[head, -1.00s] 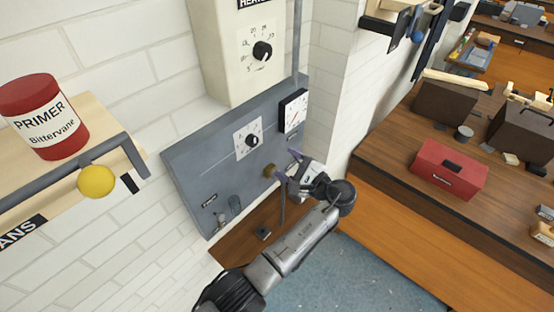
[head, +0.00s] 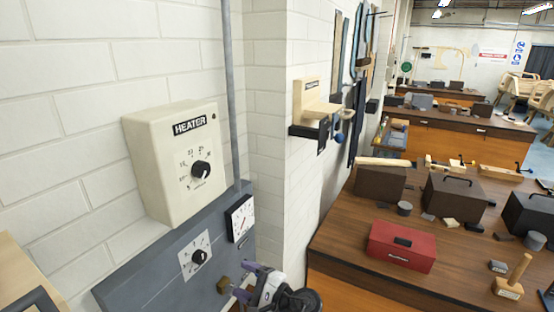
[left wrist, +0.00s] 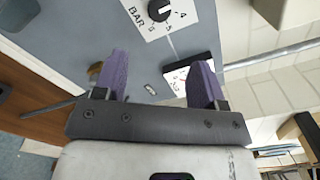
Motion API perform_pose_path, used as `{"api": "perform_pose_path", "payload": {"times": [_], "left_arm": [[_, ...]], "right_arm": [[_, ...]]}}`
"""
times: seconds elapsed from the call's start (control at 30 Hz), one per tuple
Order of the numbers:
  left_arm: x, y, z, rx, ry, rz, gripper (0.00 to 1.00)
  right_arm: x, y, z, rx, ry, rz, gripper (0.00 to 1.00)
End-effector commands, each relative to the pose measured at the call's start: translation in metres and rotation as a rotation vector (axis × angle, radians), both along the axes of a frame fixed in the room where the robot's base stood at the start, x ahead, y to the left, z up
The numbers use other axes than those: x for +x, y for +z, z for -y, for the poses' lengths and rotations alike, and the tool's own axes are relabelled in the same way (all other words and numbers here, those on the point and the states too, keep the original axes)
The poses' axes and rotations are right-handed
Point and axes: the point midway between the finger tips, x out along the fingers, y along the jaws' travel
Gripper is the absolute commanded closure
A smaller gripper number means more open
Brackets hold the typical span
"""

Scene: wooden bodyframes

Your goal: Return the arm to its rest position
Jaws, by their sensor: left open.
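My left gripper (head: 244,281) is at the lower edge of the head view, in front of the grey control panel (head: 150,277). Its purple fingers are apart, with nothing seen between them. A brass knob (head: 223,285) on the panel is just left of the fingers; I cannot tell whether they touch. In the left wrist view, the open gripper (left wrist: 161,68) faces the panel (left wrist: 70,35), with a black dial (left wrist: 160,10) beyond the fingers. The rest of my left arm is mostly out of the frame. My right gripper does not show.
A cream heater box (head: 165,160) is on the wall above the panel, with a vertical pipe (head: 231,100) beside it. A brown workbench (head: 340,235) stands to the right, with a red toolbox (head: 402,247) on it. A small wall shelf (head: 318,107) juts out.

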Motion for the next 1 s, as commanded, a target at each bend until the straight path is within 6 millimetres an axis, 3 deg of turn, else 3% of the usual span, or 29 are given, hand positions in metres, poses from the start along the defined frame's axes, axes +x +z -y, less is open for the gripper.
{"api": "perform_pose_path", "payload": {"times": [0.13, 0.27, 0.43, 0.57, 0.67, 0.77, 1.0], "left_arm": [[0.004, -0.012, 0.004, -0.183, -0.030, 0.124, 0.36], [0.007, -0.002, 0.019, -0.458, -0.076, 0.260, 0.36], [0.005, 0.031, 0.037, -0.847, -0.124, 0.427, 0.36], [-0.002, 0.070, 0.040, -1.166, -0.167, 0.555, 0.36], [-0.019, 0.086, 0.033, -1.418, -0.185, 0.615, 0.36], [-0.046, 0.087, 0.019, -1.637, -0.191, 0.639, 0.36], [-0.143, 0.048, -0.036, -1.933, -0.158, 0.597, 0.36]], "right_arm": [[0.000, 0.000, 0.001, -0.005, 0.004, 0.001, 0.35], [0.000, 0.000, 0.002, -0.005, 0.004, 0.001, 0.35], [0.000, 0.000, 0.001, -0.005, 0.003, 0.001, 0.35], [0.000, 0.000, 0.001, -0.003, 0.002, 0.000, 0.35], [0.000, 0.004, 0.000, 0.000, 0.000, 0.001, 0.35], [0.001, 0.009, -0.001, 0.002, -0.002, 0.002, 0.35], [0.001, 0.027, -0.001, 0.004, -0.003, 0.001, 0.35]]}}
